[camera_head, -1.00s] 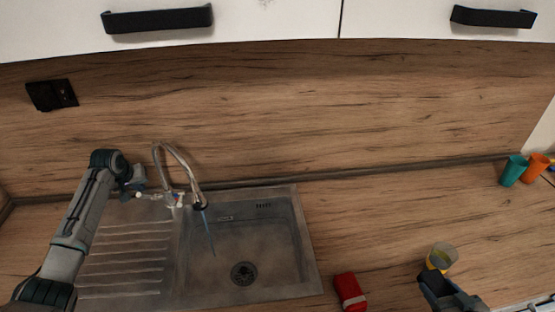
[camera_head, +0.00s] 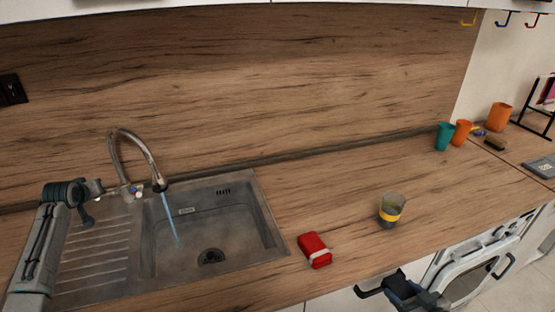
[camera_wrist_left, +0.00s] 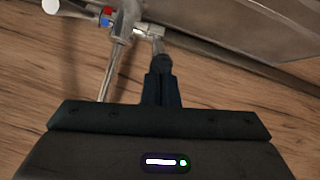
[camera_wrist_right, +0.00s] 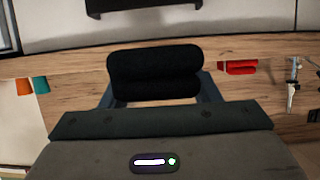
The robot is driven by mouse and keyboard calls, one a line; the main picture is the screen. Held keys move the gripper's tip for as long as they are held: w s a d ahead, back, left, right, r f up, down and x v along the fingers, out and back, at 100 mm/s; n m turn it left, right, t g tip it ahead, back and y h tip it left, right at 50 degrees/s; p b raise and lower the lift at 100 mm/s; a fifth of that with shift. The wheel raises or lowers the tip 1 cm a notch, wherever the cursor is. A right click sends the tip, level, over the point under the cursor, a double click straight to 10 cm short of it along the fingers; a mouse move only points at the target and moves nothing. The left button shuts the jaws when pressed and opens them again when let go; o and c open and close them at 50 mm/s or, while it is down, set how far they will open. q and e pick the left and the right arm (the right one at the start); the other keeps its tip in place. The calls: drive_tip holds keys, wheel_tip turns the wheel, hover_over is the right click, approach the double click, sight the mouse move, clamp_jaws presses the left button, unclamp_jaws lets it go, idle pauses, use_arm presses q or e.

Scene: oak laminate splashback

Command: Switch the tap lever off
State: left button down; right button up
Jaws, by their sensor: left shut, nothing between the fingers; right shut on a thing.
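The metal tap (camera_head: 135,170) stands behind the sink, with a blue stream of water (camera_head: 171,218) running from its spout. In the left wrist view the tap body (camera_wrist_left: 125,25) has red and blue marks, and its lever, with a white round end (camera_wrist_left: 50,6), points left. My left gripper (camera_head: 98,187) is just left of the tap base. In its wrist view it (camera_wrist_left: 161,72) is shut and empty, its tips close to a chrome part; contact is unclear. My right gripper (camera_head: 408,286) is near the counter's front edge, shut on a black two-lobed thing (camera_wrist_right: 155,70) of unclear kind.
The sink (camera_head: 265,235) has a drainboard at left. A red package (camera_head: 314,249) and a yellow-banded cup (camera_head: 391,212) stand on the counter right of it. Teal (camera_head: 444,136) and orange cups (camera_head: 461,132) are farther back. The counter between is clear.

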use_arm(q)
drive_tip(key=shift+s+d+f, duration=0.1)
drive_tip(key=shift+s+f, duration=0.1)
drive_tip(key=shift+f, duration=0.15)
use_arm(e)
drive_tip(key=shift+d+r, duration=0.1)
use_arm(q)
drive_tip(key=shift+w+d+f, duration=0.1)
drive_tip(key=shift+w+f, duration=0.1)
drive_tip(key=shift+f, duration=0.1)
use_arm(e)
drive_tip(key=shift+w+d, duration=0.1)
use_arm(q)
drive_tip(key=shift+p, duration=0.3)
